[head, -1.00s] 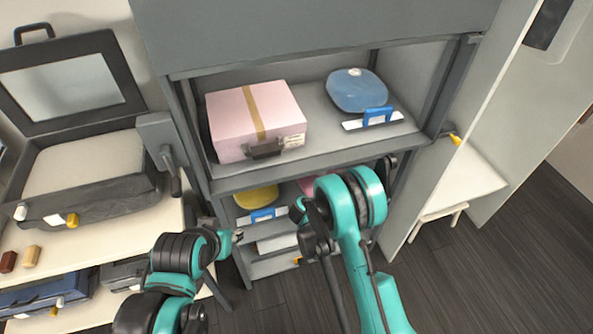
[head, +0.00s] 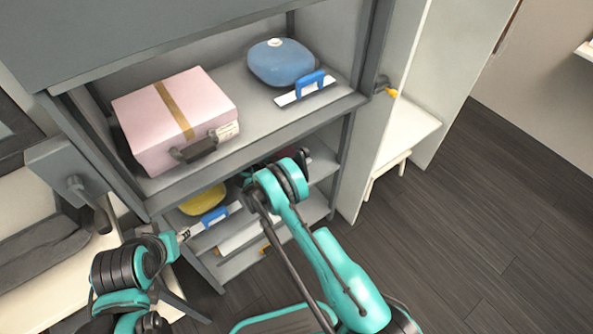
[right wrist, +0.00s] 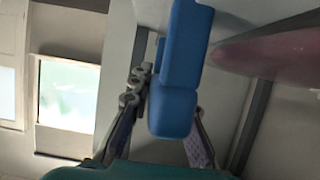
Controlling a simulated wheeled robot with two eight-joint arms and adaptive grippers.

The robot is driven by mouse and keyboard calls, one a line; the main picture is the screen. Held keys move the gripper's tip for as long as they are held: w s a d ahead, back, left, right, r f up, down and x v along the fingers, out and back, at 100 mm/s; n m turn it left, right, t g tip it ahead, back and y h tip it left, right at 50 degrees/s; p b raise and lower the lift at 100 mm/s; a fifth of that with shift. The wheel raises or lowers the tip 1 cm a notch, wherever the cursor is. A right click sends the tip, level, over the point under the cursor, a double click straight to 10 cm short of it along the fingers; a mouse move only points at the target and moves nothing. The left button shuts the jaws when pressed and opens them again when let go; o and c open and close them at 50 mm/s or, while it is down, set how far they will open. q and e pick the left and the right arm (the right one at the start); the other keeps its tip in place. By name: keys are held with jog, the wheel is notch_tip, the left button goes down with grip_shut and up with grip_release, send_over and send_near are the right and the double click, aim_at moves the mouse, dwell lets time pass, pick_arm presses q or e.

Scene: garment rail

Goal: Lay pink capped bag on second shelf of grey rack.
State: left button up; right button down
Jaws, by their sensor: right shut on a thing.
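The pink bag shows as a rounded pink shape (right wrist: 275,55) at the right of the right wrist view; its cap is not visible. In the head view my right arm mostly hides it, at the lower shelf level. My right gripper (right wrist: 168,130) is shut on a blue handle (right wrist: 180,65) beside the pink bag. I cannot tell how handle and bag are joined. The grey rack (head: 160,205) has a shelf with a pink case and a lower shelf with a yellow bag. My left gripper (head: 180,237) is low, left of the yellow bag; its fingers are too small to read.
The upper open shelf bears a pink case (head: 170,120), a blue bag (head: 282,62) and a blue-handled white strip (head: 306,88). A yellow bag (head: 203,199) sits below, with a blue handle (head: 215,215). A white bench (head: 405,140) stands right; the right floor is clear.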

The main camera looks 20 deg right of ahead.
notch_tip(320, 180, down, 4)
jog(key=shift+w+f+b, duration=0.1)
jog(key=shift+b, duration=0.95)
jog(key=c, duration=1.4)
grip_release()
jog(key=p+v, duration=0.3)
jog(key=v, duration=0.8)
jog(key=shift+s+a+r+p, duration=0.25)
jog(key=shift+a+p, duration=0.1)
jog(key=shift+a, duration=0.15)
